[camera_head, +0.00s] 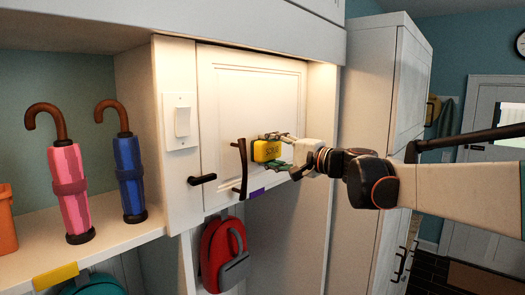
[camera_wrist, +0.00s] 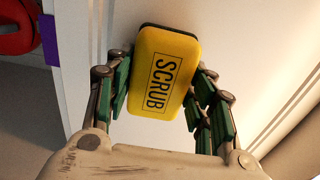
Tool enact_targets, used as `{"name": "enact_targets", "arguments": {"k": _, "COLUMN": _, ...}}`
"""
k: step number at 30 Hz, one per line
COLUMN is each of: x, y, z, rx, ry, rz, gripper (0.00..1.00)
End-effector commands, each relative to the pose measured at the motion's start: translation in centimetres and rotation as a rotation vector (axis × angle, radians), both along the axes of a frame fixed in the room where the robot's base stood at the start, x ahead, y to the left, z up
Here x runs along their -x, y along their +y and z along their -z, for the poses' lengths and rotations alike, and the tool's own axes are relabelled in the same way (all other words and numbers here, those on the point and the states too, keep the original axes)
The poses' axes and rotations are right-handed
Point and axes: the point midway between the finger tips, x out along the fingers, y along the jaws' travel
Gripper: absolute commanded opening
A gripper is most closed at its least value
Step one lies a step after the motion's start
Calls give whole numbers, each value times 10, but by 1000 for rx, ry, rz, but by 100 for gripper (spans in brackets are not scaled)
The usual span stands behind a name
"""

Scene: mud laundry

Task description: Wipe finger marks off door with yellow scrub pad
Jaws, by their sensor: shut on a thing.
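The yellow scrub pad (camera_head: 266,150) is between the fingers of my gripper (camera_head: 276,150), at the white door (camera_head: 228,108) in the head view. In the wrist view the scrub pad (camera_wrist: 162,72) shows its "SCRUB" label and a dark edge. The green-padded fingers of my gripper (camera_wrist: 160,95) are on both sides of it, shut on it. The pad lies close to the door panel (camera_wrist: 225,22); I cannot tell whether it touches. A dark curved handle (camera_head: 240,168) stands on the door left of the pad. I see no clear finger marks.
A black lever (camera_head: 203,179) and a light switch (camera_head: 181,122) are left of the door. Pink (camera_head: 70,190) and blue (camera_head: 130,175) umbrellas stand on the left shelf. A red backpack (camera_head: 222,250) hangs below. A tall white cabinet (camera_head: 375,120) stands at right.

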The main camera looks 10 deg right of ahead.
Motion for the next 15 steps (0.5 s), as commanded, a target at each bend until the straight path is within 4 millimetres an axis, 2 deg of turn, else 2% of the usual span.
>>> {"name": "enact_targets", "arguments": {"k": 15, "x": 41, "y": -27, "z": 0, "rx": 0, "ry": 0, "rz": 1, "gripper": 30}}
